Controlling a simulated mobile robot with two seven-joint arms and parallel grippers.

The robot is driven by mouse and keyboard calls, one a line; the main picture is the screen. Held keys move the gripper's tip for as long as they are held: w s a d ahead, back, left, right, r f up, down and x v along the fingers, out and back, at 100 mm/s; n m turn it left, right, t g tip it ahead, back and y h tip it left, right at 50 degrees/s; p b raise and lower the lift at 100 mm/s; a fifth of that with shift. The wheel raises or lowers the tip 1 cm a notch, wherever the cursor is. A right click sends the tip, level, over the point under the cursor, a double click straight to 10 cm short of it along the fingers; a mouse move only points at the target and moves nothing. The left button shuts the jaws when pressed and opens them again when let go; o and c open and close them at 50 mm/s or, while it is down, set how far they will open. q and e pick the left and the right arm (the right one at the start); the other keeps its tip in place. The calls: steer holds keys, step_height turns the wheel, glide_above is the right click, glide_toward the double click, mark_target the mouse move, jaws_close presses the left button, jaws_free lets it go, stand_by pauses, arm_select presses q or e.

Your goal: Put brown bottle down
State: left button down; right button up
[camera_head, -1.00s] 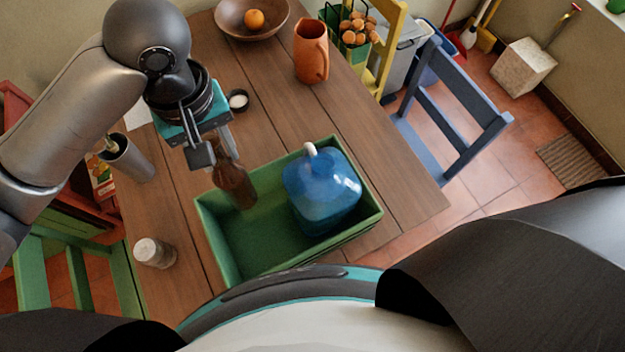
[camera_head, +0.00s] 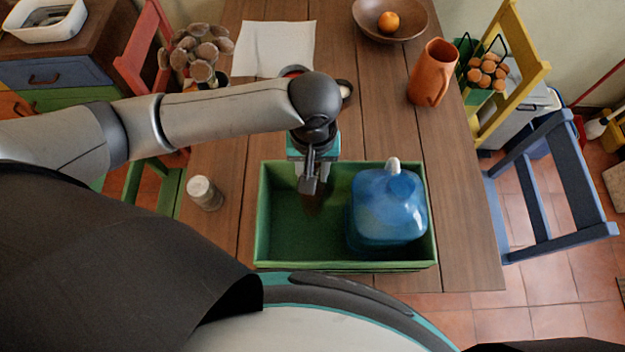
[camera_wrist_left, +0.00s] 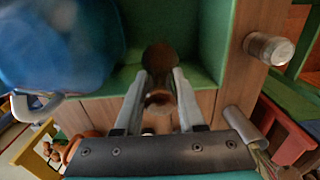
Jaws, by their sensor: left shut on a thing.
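The brown bottle (camera_head: 313,207) is mostly hidden under my left gripper (camera_head: 312,187) in the head view. My left gripper is shut on its neck. The bottle is inside the outline of the green crate (camera_head: 345,265), left of the blue jug (camera_head: 388,212). In the left wrist view the bottle (camera_wrist_left: 160,56) is between the fingers of the gripper (camera_wrist_left: 160,88), with its body pointing away towards the crate (camera_wrist_left: 216,35). I cannot tell whether its base touches the crate floor. My right gripper is not in view.
The blue jug fills the crate's right half; the left part of its floor is bare. A small jar (camera_head: 204,193) stands left of the crate. An orange pitcher (camera_head: 433,73) and a bowl (camera_head: 391,20) with an orange are farther back.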

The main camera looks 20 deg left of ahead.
arm_select(q)
step_height(320, 180, down, 4)
steer(key=shift+f+b, duration=0.25)
steer(key=shift+b, duration=0.15)
steer(key=shift+f, duration=0.15)
steer(key=c, duration=0.5)
jaws_free()
step_height(320, 180, up, 12)
steer(key=shift+r+p, duration=0.2)
steer(key=shift+p, duration=0.95)
